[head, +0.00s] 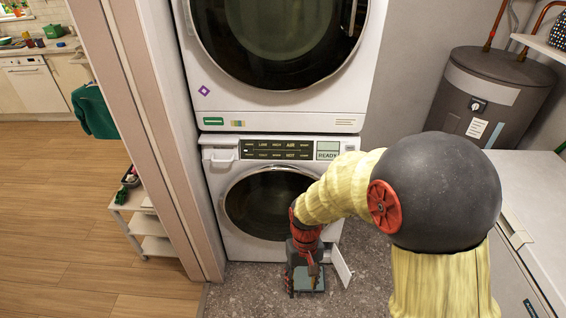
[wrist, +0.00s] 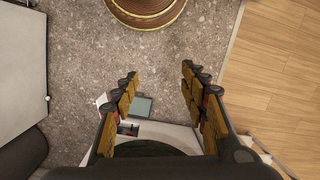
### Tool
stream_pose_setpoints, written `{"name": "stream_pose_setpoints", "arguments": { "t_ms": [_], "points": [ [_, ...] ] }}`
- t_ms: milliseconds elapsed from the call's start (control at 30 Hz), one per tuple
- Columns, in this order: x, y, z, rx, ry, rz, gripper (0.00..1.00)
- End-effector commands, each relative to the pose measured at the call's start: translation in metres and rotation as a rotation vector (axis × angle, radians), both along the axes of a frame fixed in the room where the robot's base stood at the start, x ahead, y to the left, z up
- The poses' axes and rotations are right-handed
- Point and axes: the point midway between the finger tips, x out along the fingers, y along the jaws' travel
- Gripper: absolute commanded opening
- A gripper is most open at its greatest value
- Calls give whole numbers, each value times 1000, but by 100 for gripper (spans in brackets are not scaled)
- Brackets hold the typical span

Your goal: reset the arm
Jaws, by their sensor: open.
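My gripper (head: 305,282) hangs down in front of the lower right of the lower washer (head: 229,243), at the end of my yellow-sleeved arm. In the wrist view my gripper (wrist: 158,82) is open, with nothing between its fingers. The lower washer's round door (head: 262,205) looks shut, and its display reads READY. A small white flap (head: 341,266) stands open at the washer's lower right. A grey-green flat piece (wrist: 143,106) shows beyond my fingers, near the washer's base. Whether my gripper touches it, I cannot tell.
A second machine (head: 205,103) is stacked above. A dark water heater (head: 483,100) and a white cabinet (head: 540,190) stand to the right. A door frame (head: 140,130) and a small white shelf cart (head: 140,212) are to the left. Speckled floor (head: 240,290) lies in front.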

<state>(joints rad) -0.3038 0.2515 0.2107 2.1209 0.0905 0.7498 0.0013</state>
Motion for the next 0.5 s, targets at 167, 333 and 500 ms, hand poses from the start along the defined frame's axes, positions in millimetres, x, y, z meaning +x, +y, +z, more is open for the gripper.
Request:
{"name": "stream_pose_setpoints", "arguments": {
  "t_ms": [167, 333, 500],
  "points": [
    [-26, -30, 56, 0, -51, -14, 44],
    [-51, -57, 97, 0, -117, -36, 44],
    [-74, -79, 129, 5, -215, -67, 44]
  ]
}}
